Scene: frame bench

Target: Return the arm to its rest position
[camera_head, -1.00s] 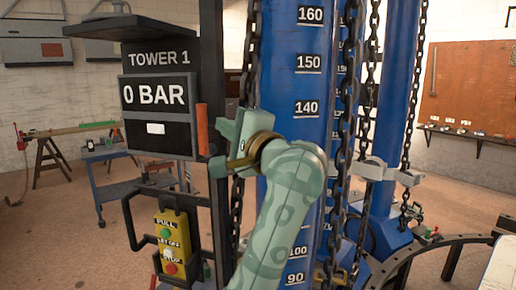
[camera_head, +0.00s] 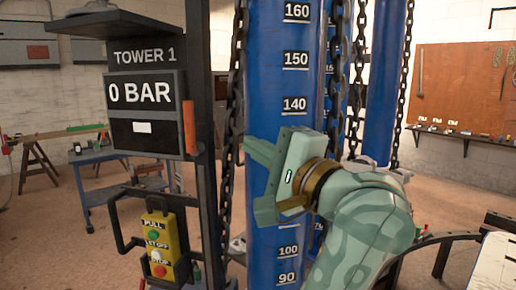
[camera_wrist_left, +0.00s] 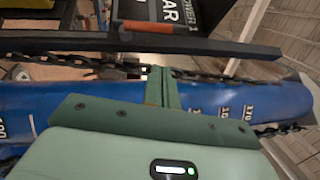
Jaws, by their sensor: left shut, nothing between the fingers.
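My left gripper (camera_head: 254,150) is in front of the blue tower column (camera_head: 270,80) in the head view, around and below the 140 mark. Its green arm comes up from the lower right of that view. In the left wrist view the two fingers (camera_wrist_left: 161,86) stand together, shut and empty, with the blue column behind them. I cannot tell the exact gap to the column. My right gripper does not show.
The TOWER 1 gauge box (camera_head: 146,112) reads 0 BAR, with an orange handle (camera_head: 190,127) beside it. A yellow button box (camera_head: 158,248) hangs below. A chain (camera_head: 230,150) runs left of the column. A curved dark frame (camera_head: 440,245) lies at lower right.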

